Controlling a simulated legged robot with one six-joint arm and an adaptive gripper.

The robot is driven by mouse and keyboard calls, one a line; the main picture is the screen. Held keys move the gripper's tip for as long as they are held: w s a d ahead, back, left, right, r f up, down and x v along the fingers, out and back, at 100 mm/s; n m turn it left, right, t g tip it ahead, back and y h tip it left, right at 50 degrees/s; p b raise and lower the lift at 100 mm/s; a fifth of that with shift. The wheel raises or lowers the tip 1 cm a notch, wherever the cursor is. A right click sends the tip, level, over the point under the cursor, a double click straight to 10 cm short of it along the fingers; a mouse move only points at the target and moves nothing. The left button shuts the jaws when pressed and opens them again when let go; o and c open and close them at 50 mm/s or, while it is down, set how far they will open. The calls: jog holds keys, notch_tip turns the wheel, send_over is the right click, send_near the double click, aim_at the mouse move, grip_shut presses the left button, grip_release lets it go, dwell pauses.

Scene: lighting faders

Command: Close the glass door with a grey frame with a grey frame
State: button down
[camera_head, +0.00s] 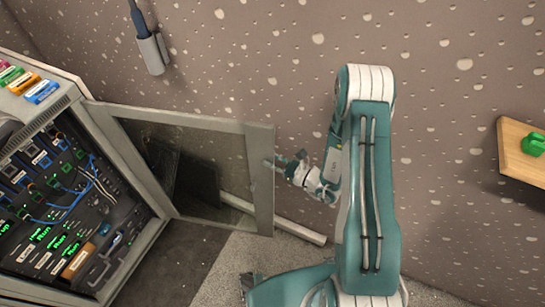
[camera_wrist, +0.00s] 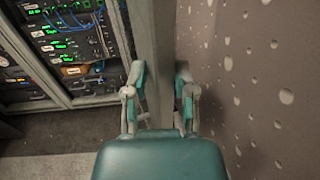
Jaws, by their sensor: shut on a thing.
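The glass door with a grey frame (camera_head: 258,180) stands wide open, swung out to the right of the equipment rack (camera_head: 150,185). My gripper (camera_head: 272,163) is at the door's free outer edge. In the wrist view the grey door frame (camera_wrist: 160,45) runs upright between the two fingers of my gripper (camera_wrist: 160,85), which are shut on it. The glass pane (camera_head: 190,170) is dark and see-through. The exact contact of the fingertips is small in the head view.
The rack's open front shows cables and lit modules (camera_wrist: 70,40). A speckled wall (camera_head: 300,60) stands behind the door. A grey holder (camera_head: 152,52) hangs on the wall. A wooden board with a green knob (camera_head: 533,143) is at the right. Floor in front of the rack is clear.

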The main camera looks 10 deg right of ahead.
jog(key=s+a+m+t+h, duration=0.1)
jog(key=s+a, duration=0.2)
jog(key=s, duration=0.3)
jog(key=shift+s+a+t+h, duration=0.15)
jog(key=shift+s+t+h, duration=0.2)
jog(key=shift+t+h, duration=0.05)
dwell(0.4)
jog(key=shift+s+r+m, duration=0.1)
jog(key=shift+m, duration=0.2)
